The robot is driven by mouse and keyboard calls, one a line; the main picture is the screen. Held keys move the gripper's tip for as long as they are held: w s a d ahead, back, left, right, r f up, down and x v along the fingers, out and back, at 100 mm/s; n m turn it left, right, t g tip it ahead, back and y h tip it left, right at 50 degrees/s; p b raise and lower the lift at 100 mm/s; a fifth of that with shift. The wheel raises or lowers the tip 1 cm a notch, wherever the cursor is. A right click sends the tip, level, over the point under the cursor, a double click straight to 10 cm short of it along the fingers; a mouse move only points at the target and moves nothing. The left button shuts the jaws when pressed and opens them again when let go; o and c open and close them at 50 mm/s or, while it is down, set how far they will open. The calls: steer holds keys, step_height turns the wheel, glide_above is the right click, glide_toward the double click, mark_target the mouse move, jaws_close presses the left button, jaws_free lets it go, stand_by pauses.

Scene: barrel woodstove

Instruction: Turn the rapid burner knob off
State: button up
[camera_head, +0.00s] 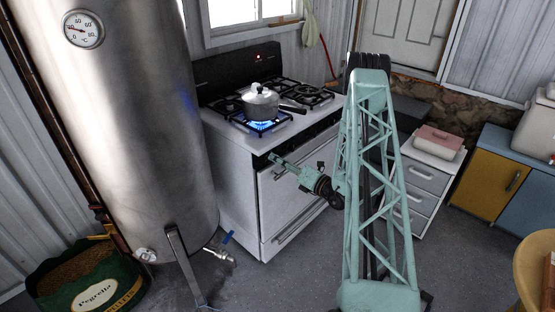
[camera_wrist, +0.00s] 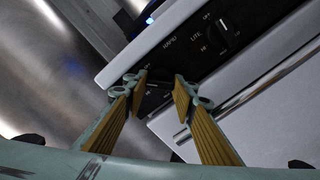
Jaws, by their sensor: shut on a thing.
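The white gas stove (camera_head: 240,160) stands against the back wall with a dark control panel (camera_wrist: 190,40) along its front. In the wrist view, my gripper (camera_wrist: 161,86) has its yellow-padded fingers on either side of a black knob (camera_wrist: 154,94) near the "RAPID" lettering and is shut on it. The fingertips partly hide the knob, so its exact setting cannot be read. In the head view, my gripper (camera_head: 273,160) is at the stove's front left. A blue flame (camera_head: 262,126) burns under a lidded pot (camera_head: 261,104) on the front left burner.
Another black knob (camera_wrist: 222,27) with "OFF", "LITE" and "HI" marks sits farther right on the panel. The oven handle (camera_head: 300,220) is below my gripper. A big steel tank (camera_head: 130,130) stands close at left, and a drawer cabinet (camera_head: 425,178) at right.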

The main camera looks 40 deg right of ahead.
steer(key=m+p, duration=0.1)
steer(key=m, duration=0.3)
steer(key=shift+m+p, duration=0.3)
steer(key=shift+p, duration=0.1)
steer(key=shift+m+p, duration=0.6)
steer(key=shift+m, duration=1.2)
steer(key=o, duration=0.9)
steer(key=shift+s, duration=0.2)
steer(key=shift+s+d, duration=0.2)
steer(key=shift+s, duration=1.75)
steer(key=shift+s+d, duration=0.25)
steer(key=shift+s, duration=1.65)
steer(key=shift+s+d, duration=0.2)
steer(key=shift+s, duration=1.75)
